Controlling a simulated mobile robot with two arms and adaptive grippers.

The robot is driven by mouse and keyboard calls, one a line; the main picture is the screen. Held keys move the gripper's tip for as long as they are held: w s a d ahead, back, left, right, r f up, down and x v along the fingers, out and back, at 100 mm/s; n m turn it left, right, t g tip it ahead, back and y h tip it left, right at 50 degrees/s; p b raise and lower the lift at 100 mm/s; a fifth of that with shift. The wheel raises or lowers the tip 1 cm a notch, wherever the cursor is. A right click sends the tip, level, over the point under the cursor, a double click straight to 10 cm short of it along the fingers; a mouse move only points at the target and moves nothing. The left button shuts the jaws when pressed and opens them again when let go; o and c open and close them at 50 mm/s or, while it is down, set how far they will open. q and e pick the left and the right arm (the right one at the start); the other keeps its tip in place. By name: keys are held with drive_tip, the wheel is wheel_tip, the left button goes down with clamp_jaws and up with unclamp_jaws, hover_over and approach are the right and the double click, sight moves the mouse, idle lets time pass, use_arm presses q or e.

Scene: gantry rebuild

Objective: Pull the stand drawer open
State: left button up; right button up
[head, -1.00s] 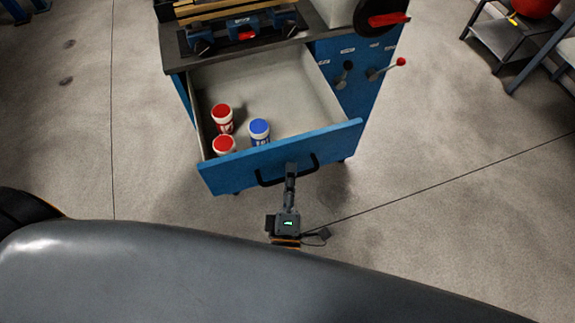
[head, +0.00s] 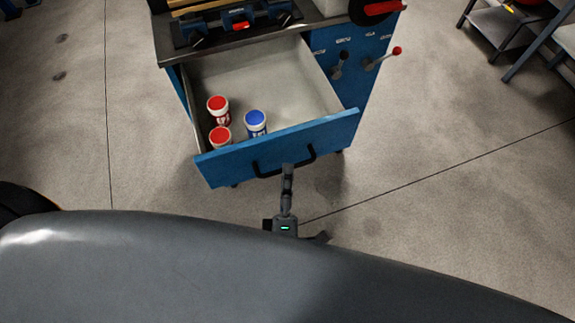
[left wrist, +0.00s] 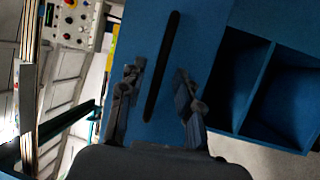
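The stand drawer (head: 222,170) is pulled well out of the blue stand (head: 357,75), its grey inside bare at the back. Its black handle (head: 267,173) is on the blue front; in the left wrist view the handle (left wrist: 163,65) is a long dark bar. My left gripper (head: 287,168) is in front of the handle in the head view. In the left wrist view my left gripper (left wrist: 158,85) has its fingers spread apart on either side of the bar's line, not closed on it. My right gripper is not in view.
Two red-lidded jars, one in front (head: 220,137) and one behind (head: 218,110), and a blue-lidded jar (head: 256,123) stand in the drawer's left part. Levers (head: 382,59) stick out from the stand's right side. A grey shelf rack (head: 500,30) stands at the upper right. Floor around the stand is clear.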

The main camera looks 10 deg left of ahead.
use_arm(q)
drive_tip(key=v, duration=0.5)
drive_tip(key=shift+w, duration=0.1)
idle(0.3)
drive_tip(key=s+a+f+m+g+h, duration=0.1)
drive_tip(key=s+f+m+g+h, duration=0.3)
drive_tip(key=f, duration=0.6)
drive_tip(key=f+m+g+h, duration=0.1)
drive_tip(key=f+m+g, duration=0.1)
drive_tip(key=f+m, duration=0.65)
drive_tip(key=s+a+f+m+g+h, duration=0.15)
drive_tip(key=f+m+g, duration=0.25)
drive_tip(key=f, duration=0.8)
drive_tip(key=s+a+f+m+g+y, duration=0.2)
drive_tip(key=s+a+f+m+g, duration=0.3)
drive_tip(key=s+a+f, duration=0.8)
drive_tip(key=s+a+g, duration=0.1)
drive_tip(key=s+g, duration=0.2)
drive_tip(key=shift+s+f+g+y, duration=0.25)
drive_tip(key=shift+s+g+y, duration=0.05)
drive_tip(key=shift+s+y, duration=0.1)
